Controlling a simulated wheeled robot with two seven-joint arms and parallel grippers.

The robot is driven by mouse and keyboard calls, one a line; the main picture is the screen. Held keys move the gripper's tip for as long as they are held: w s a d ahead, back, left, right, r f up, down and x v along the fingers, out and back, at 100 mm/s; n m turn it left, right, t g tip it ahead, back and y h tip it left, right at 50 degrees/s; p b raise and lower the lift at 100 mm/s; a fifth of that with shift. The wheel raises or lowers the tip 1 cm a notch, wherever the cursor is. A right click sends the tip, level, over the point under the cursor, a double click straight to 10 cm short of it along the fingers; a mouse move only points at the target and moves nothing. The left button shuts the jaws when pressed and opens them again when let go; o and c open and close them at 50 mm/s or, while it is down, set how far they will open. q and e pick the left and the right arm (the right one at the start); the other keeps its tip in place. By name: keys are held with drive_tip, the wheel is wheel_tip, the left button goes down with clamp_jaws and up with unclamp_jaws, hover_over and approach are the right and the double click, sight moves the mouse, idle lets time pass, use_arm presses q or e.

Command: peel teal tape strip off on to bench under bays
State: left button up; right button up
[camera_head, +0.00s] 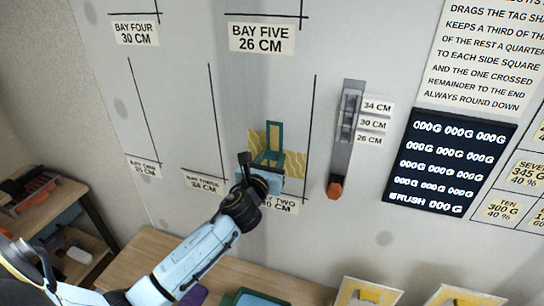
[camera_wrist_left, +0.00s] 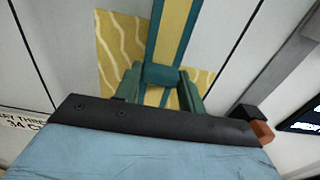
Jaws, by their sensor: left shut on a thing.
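A yellow wallpaper piece (camera_head: 293,163) with pale wavy lines is on the grey wall above the bay two label. It also shows in the left wrist view (camera_wrist_left: 116,38). A teal strip (camera_head: 274,126), looking like a narrow teal outline with yellow inside, stands upright in front of the piece and reaches above its top edge. In the left wrist view the teal strip (camera_wrist_left: 153,35) runs up from between the green fingers. My left gripper (camera_head: 272,158) is shut on its lower end. Whether the strip touches the wall there is unclear. My right gripper is out of view.
A wooden bench (camera_head: 146,252) runs below the bays, with a teal tray (camera_head: 250,298) at its front. A grey slide gauge (camera_head: 346,130) with an orange end hangs right of the bay. A dark number board (camera_head: 450,160) is further right. A side table (camera_head: 60,205) stands left.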

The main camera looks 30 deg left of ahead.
use_arm(q)
drive_tip(key=shift+s+d, duration=0.1)
drive_tip(key=shift+s, duration=0.3)
drive_tip(key=shift+s, duration=0.1)
drive_tip(key=shift+p+v, duration=0.5)
drive_tip(key=shift+v, duration=0.75)
drive_tip(key=shift+s, duration=0.1)
drive_tip(key=p, duration=0.1)
approach(271, 159)
drive_tip(key=shift+s+d, duration=0.15)
drive_tip(key=shift+s, duration=0.2)
idle(0.5)
